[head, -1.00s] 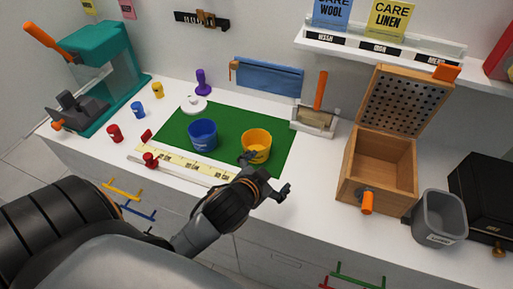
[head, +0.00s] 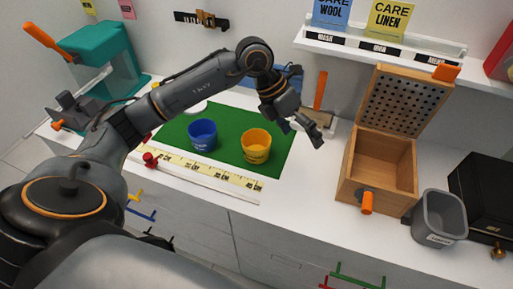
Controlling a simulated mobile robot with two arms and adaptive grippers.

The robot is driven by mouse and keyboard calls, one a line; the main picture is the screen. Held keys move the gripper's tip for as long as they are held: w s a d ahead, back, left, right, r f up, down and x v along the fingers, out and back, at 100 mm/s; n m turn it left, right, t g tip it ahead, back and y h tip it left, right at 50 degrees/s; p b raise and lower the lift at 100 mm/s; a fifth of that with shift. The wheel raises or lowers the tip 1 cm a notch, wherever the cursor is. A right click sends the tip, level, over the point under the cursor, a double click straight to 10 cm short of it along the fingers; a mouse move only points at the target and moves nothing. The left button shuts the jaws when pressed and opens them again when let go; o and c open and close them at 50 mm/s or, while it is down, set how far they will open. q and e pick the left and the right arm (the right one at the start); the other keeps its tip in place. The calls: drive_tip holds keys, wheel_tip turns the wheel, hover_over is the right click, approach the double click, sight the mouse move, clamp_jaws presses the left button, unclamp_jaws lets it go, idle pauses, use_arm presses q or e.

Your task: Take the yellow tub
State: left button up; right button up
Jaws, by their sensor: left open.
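The yellow tub (head: 256,147) stands upright on the green mat (head: 228,165), to the right of a blue tub (head: 203,135). My left gripper (head: 301,133) is raised up and to the right of the yellow tub in the head view. Its fingers are apart, point down to the right, and hold nothing. It looks clear of the tub. My left arm crosses over the back of the mat and hides part of the counter there. My right gripper is not in view.
A wooden box (head: 378,170) with its perforated lid raised stands right of the mat, near a grey bin (head: 438,215). A measuring strip (head: 205,170) lies along the front. A teal machine (head: 100,75) stands at left. A shelf (head: 380,50) hangs above.

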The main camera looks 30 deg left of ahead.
use_arm(q)
drive_tip(key=a+r+n+y, duration=0.15)
drive_tip(key=a+y, duration=0.45)
drive_tip(key=a, duration=0.8)
drive_tip(key=p, duration=0.2)
approach(256, 140)
drive_tip(key=s+d+f, duration=0.1)
drive_tip(key=s+d, duration=0.1)
drive_tip(key=f, duration=0.1)
drive_tip(key=f+p, duration=0.2)
drive_tip(key=shift+w+f+n+g, duration=0.25)
drive_tip(key=shift+w+f+g, duration=0.05)
drive_tip(key=shift+f, duration=0.55)
drive_tip(key=c, duration=1)
